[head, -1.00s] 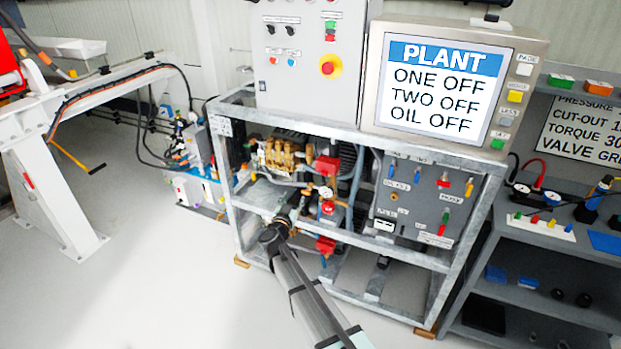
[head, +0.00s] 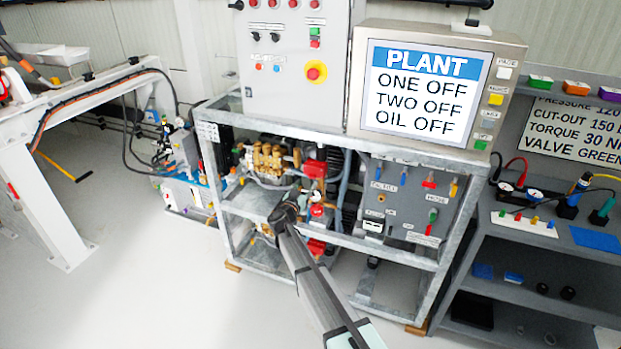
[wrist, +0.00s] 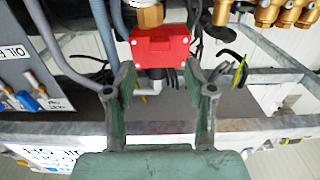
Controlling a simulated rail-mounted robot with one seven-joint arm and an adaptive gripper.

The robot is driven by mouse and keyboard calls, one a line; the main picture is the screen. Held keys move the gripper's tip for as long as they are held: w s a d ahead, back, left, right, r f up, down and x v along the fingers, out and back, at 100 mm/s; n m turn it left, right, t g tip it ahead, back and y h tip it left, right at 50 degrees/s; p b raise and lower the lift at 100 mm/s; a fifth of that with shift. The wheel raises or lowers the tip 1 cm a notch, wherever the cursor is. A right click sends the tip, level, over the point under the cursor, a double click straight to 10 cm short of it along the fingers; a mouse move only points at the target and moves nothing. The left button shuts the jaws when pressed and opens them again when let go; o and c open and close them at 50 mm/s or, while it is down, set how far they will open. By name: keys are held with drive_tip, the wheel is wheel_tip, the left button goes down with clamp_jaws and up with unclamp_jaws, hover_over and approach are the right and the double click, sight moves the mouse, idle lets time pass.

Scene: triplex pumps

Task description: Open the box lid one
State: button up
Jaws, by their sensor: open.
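A red box (wrist: 160,46) with small screws on its face is ahead of my gripper (wrist: 158,78) in the wrist view. My gripper is open, one finger on each side below the box, with nothing between them; the fingertips look short of it. In the head view, my gripper (head: 284,211) reaches the front of the metal frame. I cannot tell which one the wrist view shows. No box lid looks open.
Grey hoses (wrist: 62,50) and a brass fitting (wrist: 150,15) lie close around the red box. Frame rails (head: 330,235) cross near my gripper. A grey valve panel (head: 408,205) stands to the right, and brass pump parts (head: 268,160) are to the left.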

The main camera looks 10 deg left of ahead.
sight(312, 177)
drive_tip(key=x, duration=0.5)
drive_tip(key=shift+w+d+p, duration=0.15)
drive_tip(key=shift+w+p, duration=0.2)
drive_tip(key=shift+p, duration=0.05)
clamp_jaws()
